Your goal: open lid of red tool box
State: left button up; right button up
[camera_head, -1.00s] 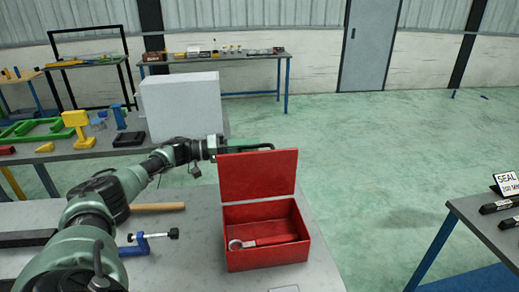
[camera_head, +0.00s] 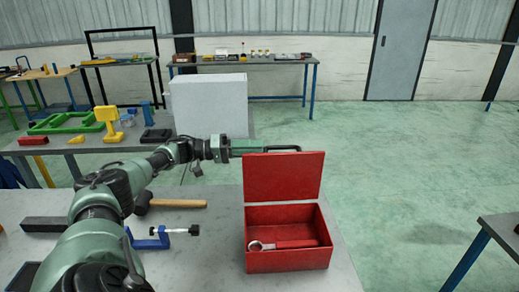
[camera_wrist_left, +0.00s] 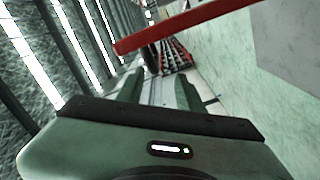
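The red tool box (camera_head: 288,261) stands on the grey workbench in the head view, with its red lid (camera_head: 284,178) raised about upright at the back. A red-handled wrench (camera_head: 290,244) with a metal ring end lies inside. My left gripper (camera_head: 286,149) is behind the lid at its top edge, its lower part hidden by the lid. In the left wrist view its two fingers (camera_wrist_left: 157,92) are apart with nothing between them. A red edge, seemingly the lid (camera_wrist_left: 180,28), crosses beyond them; I cannot tell whether they touch. My right gripper is not in view.
A hammer with a wooden handle (camera_head: 178,203) and a blue clamp (camera_head: 152,238) lie on the workbench left of the box. A light grey block (camera_head: 209,105) stands behind my left arm. Another table (camera_head: 503,229) is at the right, with open floor between.

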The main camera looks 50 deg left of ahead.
pick_arm(q)
jog(key=b+v, duration=0.1)
jog(key=v, duration=0.6)
jog(key=shift+s+a, duration=0.15)
dwell(0.3)
dwell(0.4)
dwell(0.4)
